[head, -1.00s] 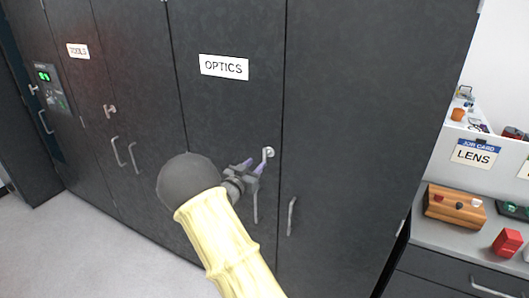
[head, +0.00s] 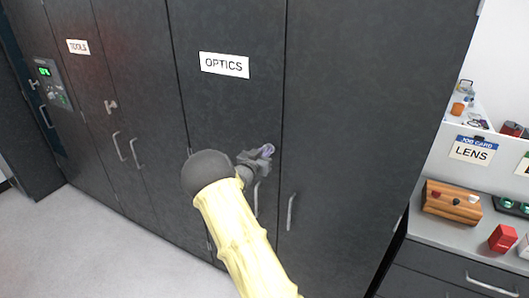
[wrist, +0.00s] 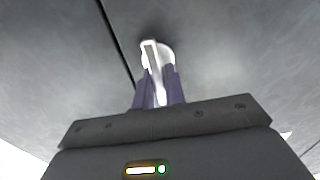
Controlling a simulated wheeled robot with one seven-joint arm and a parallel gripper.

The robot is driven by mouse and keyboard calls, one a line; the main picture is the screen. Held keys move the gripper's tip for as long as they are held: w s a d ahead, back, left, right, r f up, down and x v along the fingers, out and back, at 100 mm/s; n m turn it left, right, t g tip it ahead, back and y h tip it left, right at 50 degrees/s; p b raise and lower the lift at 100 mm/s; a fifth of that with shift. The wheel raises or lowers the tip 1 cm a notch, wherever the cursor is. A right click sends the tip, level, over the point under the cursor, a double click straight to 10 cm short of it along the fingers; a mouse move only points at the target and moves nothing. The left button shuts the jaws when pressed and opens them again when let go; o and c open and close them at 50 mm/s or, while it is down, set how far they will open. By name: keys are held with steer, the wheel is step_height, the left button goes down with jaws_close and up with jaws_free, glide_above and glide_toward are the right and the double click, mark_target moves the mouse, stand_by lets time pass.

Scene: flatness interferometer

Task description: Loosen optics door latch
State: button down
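The optics door (head: 235,110) is a dark grey cabinet door with a white OPTICS label (head: 224,65). Its latch (wrist: 152,58) is a small pale lever on a round base, seen in the wrist view near the door seam. The lever points down towards my gripper, slightly tilted. My gripper (wrist: 159,88) has its two purple fingers on either side of the lever, close against it, and looks shut on it. In the head view my gripper (head: 266,150) is at the latch and hides most of it. The door is closed.
A vertical handle (head: 256,198) is just below my gripper, and another handle (head: 291,212) is on the door to the right. The TOOLS door (head: 75,110) is at left. At right a counter holds a wooden block (head: 452,203) and a red object (head: 503,238).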

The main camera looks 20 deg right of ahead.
steer(key=shift+a+n, duration=0.1)
steer(key=shift+n, duration=0.3)
steer(key=n, duration=0.3)
steer(key=shift+w+a+p, duration=0.15)
steer(key=shift+p, duration=0.25)
steer(key=shift+w+a+f+n+p, duration=0.15)
steer(key=shift+n+p, duration=0.3)
steer(key=shift+n, duration=1.85)
steer(key=shift+d+f+n+p, duration=0.15)
steer(key=shift+n+p, duration=0.3)
steer(key=shift+n, duration=1.85)
steer(key=shift+w+a+f+n+p, duration=0.2)
steer(key=shift+n+p, duration=0.25)
steer(key=shift+n, duration=1.85)
steer(key=shift+s, duration=0.1)
steer(key=c, duration=1.5)
jaws_free()
steer(key=shift+o, duration=0.2)
